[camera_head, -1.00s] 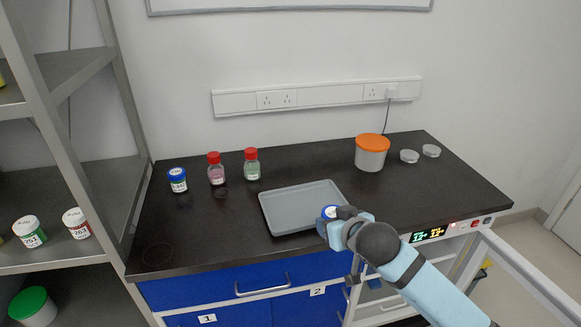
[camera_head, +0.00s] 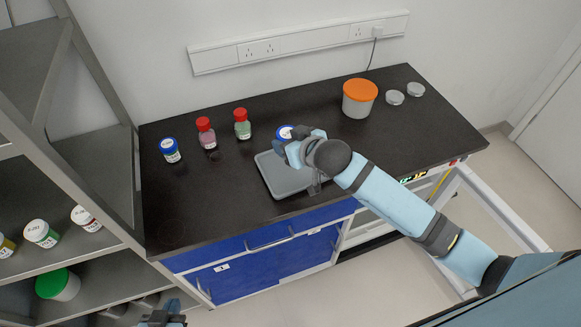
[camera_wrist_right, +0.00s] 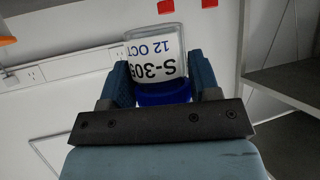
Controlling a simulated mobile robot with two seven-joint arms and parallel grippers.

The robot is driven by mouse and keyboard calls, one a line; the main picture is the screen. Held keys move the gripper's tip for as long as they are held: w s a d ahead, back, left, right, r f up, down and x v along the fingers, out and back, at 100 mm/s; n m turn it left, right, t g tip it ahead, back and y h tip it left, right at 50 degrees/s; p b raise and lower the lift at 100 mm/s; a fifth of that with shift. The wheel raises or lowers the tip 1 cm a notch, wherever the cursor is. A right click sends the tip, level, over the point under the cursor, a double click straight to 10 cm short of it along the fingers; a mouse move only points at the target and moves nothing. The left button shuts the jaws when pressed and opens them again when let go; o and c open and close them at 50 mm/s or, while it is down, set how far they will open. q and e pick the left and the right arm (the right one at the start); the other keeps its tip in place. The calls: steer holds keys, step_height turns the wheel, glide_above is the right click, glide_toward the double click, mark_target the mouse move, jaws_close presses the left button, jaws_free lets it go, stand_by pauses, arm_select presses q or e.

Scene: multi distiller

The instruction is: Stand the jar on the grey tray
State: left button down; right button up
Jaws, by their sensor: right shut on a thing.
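The jar, with a blue lid (camera_head: 285,132) and clear body with a white label (camera_wrist_right: 156,60), is held in my right gripper (camera_head: 294,143). In the right wrist view its two fingers (camera_wrist_right: 162,88) press on either side of the jar near the lid. The grey tray (camera_head: 277,183) lies flat on the dark bench, partly covered by my right gripper and arm. My left gripper (camera_head: 165,314) shows partly at the bottom left edge.
Left of the tray stand a blue-lidded jar (camera_head: 170,150) and two red-capped bottles (camera_head: 206,133) (camera_head: 242,124). An orange-lidded tub (camera_head: 359,98) and two clear dishes (camera_head: 395,98) (camera_head: 416,90) stand at the right. A metal shelf (camera_head: 95,170) borders the left.

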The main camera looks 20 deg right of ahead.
step_height(320, 180, down, 13)
steer(key=shift+r, duration=0.2)
stand_by(0.3)
steer(key=shift+f, duration=0.2)
steer(key=o, duration=1)
steer(key=shift+c, duration=0.2)
steer(key=shift+r, duration=0.15)
